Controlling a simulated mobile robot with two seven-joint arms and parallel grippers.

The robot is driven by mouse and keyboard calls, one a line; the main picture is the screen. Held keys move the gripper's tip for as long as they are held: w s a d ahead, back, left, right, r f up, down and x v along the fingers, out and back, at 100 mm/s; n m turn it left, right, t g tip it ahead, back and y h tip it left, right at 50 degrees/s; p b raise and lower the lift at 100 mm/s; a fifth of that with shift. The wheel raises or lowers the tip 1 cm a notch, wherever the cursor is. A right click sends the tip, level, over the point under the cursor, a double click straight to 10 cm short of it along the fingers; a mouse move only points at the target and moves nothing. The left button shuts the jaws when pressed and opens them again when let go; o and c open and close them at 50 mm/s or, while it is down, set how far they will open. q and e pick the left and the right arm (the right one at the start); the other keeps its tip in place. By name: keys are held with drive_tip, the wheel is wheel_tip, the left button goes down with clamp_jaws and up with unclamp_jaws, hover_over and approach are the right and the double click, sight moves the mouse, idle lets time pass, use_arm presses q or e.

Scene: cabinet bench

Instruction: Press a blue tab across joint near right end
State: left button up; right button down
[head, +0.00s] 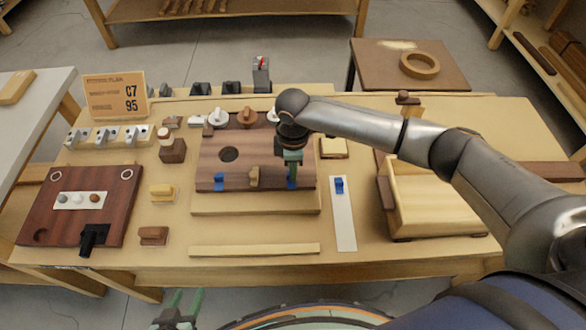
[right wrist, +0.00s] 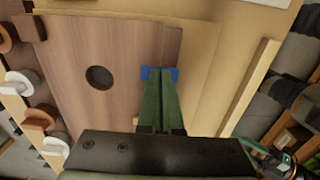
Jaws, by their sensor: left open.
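A blue tab (head: 292,183) lies near the right end of the brown wood panel (head: 255,140), and it also shows in the right wrist view (right wrist: 146,73). There it spans the seam between the wide board and a narrow front strip (right wrist: 172,46). My right gripper (head: 291,180) points down with its fingers together and their tips over this tab; the fingers hide its middle. They look in contact, but how firmly I cannot tell. A second blue tab (head: 219,181) sits near the panel's left end. My left gripper (head: 180,306) is open and empty at the bottom edge, off the bench.
A white strip (head: 344,222) bearing another blue piece (head: 339,185) lies right of the panel. A wooden tray (head: 430,205) stands further right under my right arm. A dark red board (head: 75,210) is at left. A pale wooden bar (head: 254,250) lies along the front.

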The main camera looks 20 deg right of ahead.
drive_tip(key=c, duration=1.6)
unclamp_jaws()
drive_tip(key=shift+s+f, duration=0.15)
drive_tip(key=c, duration=0.6)
unclamp_jaws()
drive_tip(key=shift+r, duration=0.3)
drive_tip(key=shift+r+p, duration=1.1)
drive_tip(key=shift+r, duration=2.55)
drive_tip(key=shift+f, duration=0.1)
